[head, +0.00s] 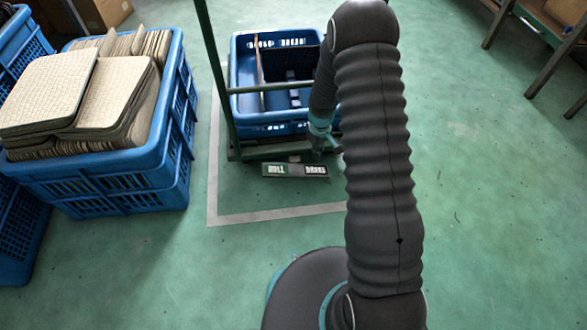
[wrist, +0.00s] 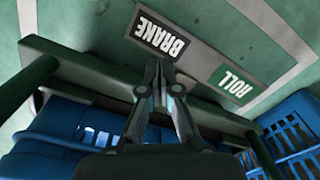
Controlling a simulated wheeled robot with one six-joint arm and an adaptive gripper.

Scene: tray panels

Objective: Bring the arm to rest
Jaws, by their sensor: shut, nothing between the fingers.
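My gripper (head: 322,147) hangs low in front of the green-framed cart (head: 233,122), at the end of my dark ribbed arm. In the wrist view my gripper (wrist: 160,66) has its fingers together, with nothing seen between them. Its tips overlap the near edge of the sign plate (wrist: 207,62) in that view; I cannot tell whether they touch it. The plate reads BRAKE on a black half and ROLL on a green half. In the head view the sign plate (head: 296,170) lies at the cart's front, just left of and below my gripper.
A blue crate (head: 262,118) stands in the cart, behind my gripper. Stacked blue crates (head: 110,184) filled with beige pads (head: 45,88) stand at the left. Table legs (head: 545,65) show at the upper right. The green floor (head: 490,220) is clear at the right.

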